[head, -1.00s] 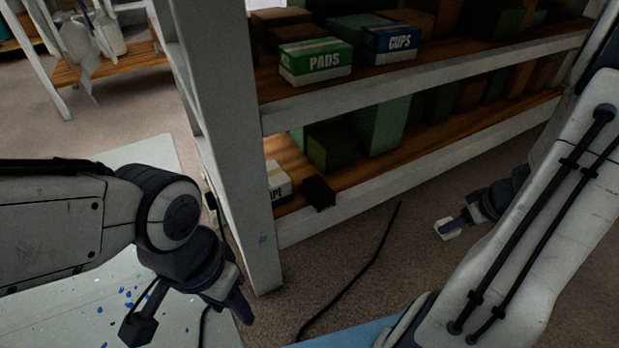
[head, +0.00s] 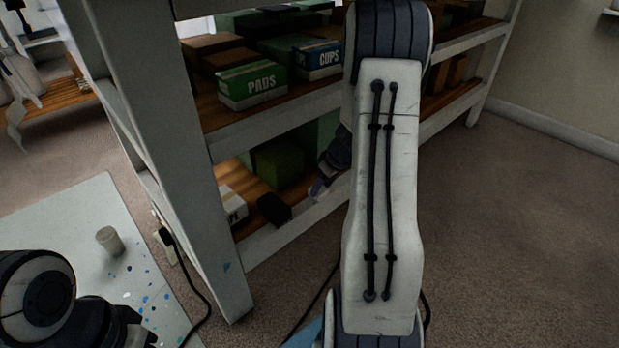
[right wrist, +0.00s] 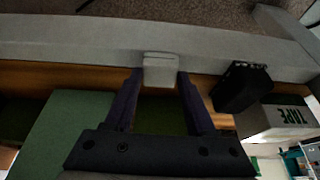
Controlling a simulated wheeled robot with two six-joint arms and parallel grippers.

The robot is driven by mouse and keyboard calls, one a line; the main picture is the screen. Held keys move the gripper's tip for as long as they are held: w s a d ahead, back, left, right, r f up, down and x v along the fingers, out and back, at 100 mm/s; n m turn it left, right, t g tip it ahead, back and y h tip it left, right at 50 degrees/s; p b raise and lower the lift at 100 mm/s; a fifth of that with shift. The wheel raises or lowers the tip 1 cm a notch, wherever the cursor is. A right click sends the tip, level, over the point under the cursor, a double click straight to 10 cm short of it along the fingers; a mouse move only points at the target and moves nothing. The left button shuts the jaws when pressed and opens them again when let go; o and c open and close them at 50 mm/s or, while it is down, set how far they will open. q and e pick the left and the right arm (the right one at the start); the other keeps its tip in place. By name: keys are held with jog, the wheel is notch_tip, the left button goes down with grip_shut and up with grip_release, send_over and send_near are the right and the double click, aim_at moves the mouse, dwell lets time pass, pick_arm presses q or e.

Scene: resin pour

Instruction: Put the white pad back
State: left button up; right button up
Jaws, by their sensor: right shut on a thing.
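The white pad (right wrist: 160,71) sits between the fingertips of my right gripper (right wrist: 159,84) in the right wrist view, in front of the pale edge of the lower shelf. My right gripper is shut on it. A green and white PADS box (head: 252,88) stands on the shelf above. My left gripper (head: 148,338) is at the bottom left, mostly cut off; its opening does not show.
A black block (head: 275,209) and a white TAPE box (head: 232,207) are on the lower shelf, left of my right gripper. A blue CUPS box (head: 318,60) is beside the PADS box. A shelf post (head: 190,190) rises at left. A cup (head: 110,241) stands on a speckled mat.

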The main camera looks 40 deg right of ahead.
jog(key=w, duration=0.4)
jog(key=shift+w+a, duration=0.2)
jog(key=shift+w, duration=0.05)
jog(key=shift+w+f, duration=0.1)
jog(key=shift+f, duration=0.3)
jog(key=shift+b, duration=0.3)
jog(key=o, duration=1.2)
